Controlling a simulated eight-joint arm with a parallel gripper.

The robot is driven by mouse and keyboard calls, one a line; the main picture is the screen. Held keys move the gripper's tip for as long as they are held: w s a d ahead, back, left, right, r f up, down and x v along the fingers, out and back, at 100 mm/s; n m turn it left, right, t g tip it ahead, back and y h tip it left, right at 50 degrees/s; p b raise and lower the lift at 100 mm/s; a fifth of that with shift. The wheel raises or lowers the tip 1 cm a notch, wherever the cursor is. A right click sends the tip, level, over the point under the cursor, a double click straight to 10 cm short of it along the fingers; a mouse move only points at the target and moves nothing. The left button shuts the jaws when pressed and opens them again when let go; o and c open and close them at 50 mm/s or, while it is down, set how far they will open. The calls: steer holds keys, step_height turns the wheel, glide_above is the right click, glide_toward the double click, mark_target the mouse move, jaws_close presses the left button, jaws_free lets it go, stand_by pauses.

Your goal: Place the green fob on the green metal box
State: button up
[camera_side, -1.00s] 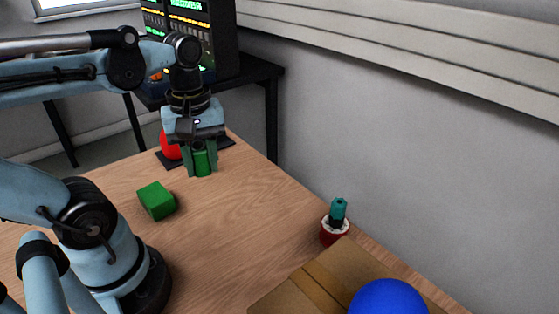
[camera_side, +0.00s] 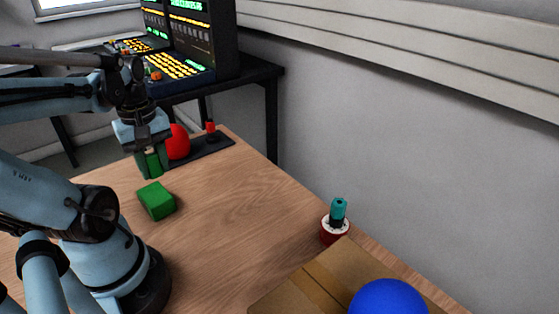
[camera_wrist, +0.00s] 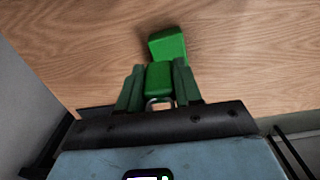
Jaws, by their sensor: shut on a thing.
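The green metal box (camera_side: 156,201) sits on the wooden table in the side view. It also shows in the wrist view (camera_wrist: 168,44), just beyond my fingertips. My gripper (camera_side: 151,167) is shut on the green fob (camera_wrist: 158,78), which lies between its green fingers with a metal ring at its near end. In the side view the fob is mostly hidden by the fingers. My gripper is just behind the box in the side view, and the fob appears above table height. I cannot tell the exact gap between fob and box.
A red ball (camera_side: 178,143) and a small red piece (camera_side: 211,130) are on a dark strip (camera_side: 214,147) at the table's back edge. The middle of the table is clear.

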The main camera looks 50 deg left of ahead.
mark_target(154, 194)
steer(key=a+f, duration=0.1)
steer(key=s+a+f, duration=0.1)
steer(key=a, duration=0.1)
steer(key=shift+s, duration=0.15)
steer(key=shift+f, duration=2)
steer(key=o, duration=1)
steer(key=shift+f, duration=0.1)
